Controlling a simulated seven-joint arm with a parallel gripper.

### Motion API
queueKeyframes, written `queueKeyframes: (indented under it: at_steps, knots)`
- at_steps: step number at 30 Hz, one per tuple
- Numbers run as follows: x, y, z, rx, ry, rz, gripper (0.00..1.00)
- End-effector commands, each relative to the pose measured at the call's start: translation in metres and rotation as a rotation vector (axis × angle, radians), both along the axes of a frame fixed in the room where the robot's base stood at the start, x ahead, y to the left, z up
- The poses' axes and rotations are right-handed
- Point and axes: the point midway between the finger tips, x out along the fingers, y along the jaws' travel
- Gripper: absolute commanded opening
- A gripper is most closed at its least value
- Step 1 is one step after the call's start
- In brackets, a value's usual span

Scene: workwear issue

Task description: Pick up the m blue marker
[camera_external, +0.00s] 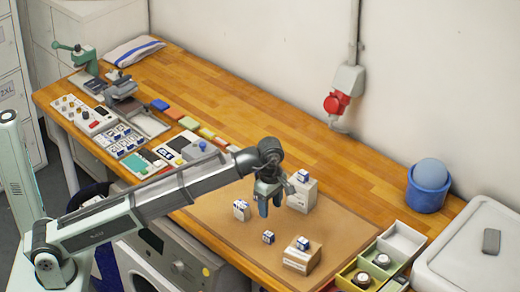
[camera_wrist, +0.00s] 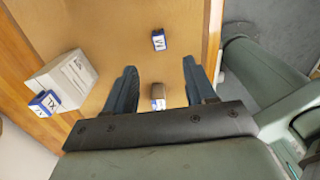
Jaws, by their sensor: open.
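Several small blue-and-white markers are in view. One marker (camera_wrist: 158,40) lies on the brown mat ahead of my fingers in the wrist view; its letter looks like an M, but the print is small. Another small block (camera_wrist: 157,97) shows between the fingers near the gripper body, with its lettering hidden. A third marker, apparently lettered XL (camera_wrist: 45,103), sits at a white box. In the external view, a marker (camera_external: 268,237) lies on the mat below my gripper (camera_external: 268,200). My gripper, also in the wrist view (camera_wrist: 160,80), is open, empty and pointing down above the mat.
A white box (camera_external: 303,195) and a tan box (camera_external: 300,258) carry markers; a small white block (camera_external: 241,210) stands left. Open compartments (camera_external: 380,262) are at front right, a blue tub (camera_external: 428,188) at the back. Bare wood (camera_external: 270,110) lies behind.

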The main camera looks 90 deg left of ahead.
Motion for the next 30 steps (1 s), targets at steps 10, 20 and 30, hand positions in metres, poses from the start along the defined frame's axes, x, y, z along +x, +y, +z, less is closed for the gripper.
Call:
queueKeyframes:
  at_steps: [10,20,30]
  knots:
    - [-0.004,0.007,-0.039,0.009,0.008,0.029,0.55]
    - [-0.003,0.006,-0.080,0.009,0.006,0.028,0.55]
    - [-0.003,0.006,-0.095,0.010,0.005,0.027,0.55]
